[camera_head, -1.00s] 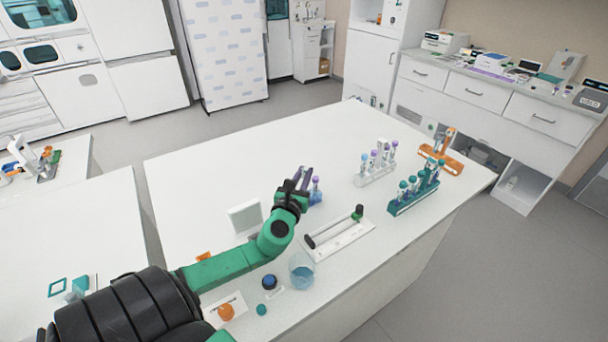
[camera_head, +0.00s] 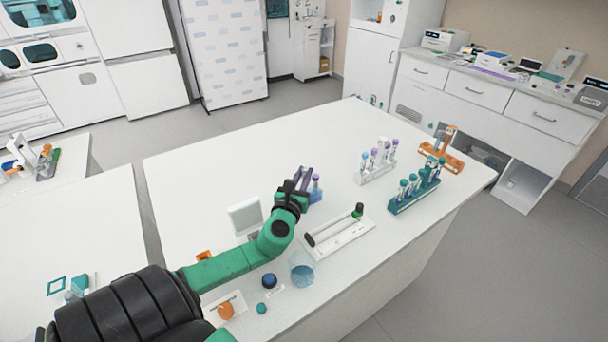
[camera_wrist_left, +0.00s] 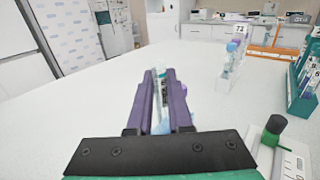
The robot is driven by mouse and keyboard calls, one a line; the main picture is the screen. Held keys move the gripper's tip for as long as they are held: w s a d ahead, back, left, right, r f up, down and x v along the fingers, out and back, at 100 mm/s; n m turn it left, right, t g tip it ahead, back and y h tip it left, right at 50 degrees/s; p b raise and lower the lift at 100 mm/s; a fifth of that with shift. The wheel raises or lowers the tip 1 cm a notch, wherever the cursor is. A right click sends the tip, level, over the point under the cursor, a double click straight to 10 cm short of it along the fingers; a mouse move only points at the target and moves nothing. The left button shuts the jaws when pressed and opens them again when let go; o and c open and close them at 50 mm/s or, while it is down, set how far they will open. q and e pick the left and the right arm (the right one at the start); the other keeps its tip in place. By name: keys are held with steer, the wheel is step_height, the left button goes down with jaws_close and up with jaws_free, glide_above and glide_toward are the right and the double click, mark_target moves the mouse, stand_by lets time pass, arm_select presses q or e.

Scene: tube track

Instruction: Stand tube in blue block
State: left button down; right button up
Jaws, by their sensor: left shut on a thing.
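My left gripper (camera_head: 302,181), with purple fingers, is over the middle of the white table and also shows in the left wrist view (camera_wrist_left: 163,95). It is shut on a clear tube (camera_wrist_left: 161,116), which is mostly hidden between the fingers. In the head view a purple cap (camera_head: 316,177) shows just right of the fingers, above the small blue block (camera_head: 316,195). The gripper hides part of the block, and I cannot tell whether the tube is seated in it. My right gripper is not in view.
A clear rack (camera_head: 377,174) with several tubes and a teal rack (camera_head: 412,201) stand to the right, with an orange stand (camera_head: 442,157) behind. A white tray device (camera_head: 338,234) and a beaker (camera_head: 302,272) are in front. The table's far left part is clear.

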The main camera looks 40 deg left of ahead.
arm_select(q)
steer(key=shift+f+b, duration=0.45)
steer(key=shift+f, duration=0.15)
steer(key=shift+f, duration=0.25)
steer(key=shift+r+p, duration=1.05)
steer(key=shift+r, duration=0.25)
steer(key=shift+f, duration=0.1)
steer(key=shift+f, duration=0.15)
steer(key=shift+f+b, duration=0.2)
steer(key=shift+b, duration=0.1)
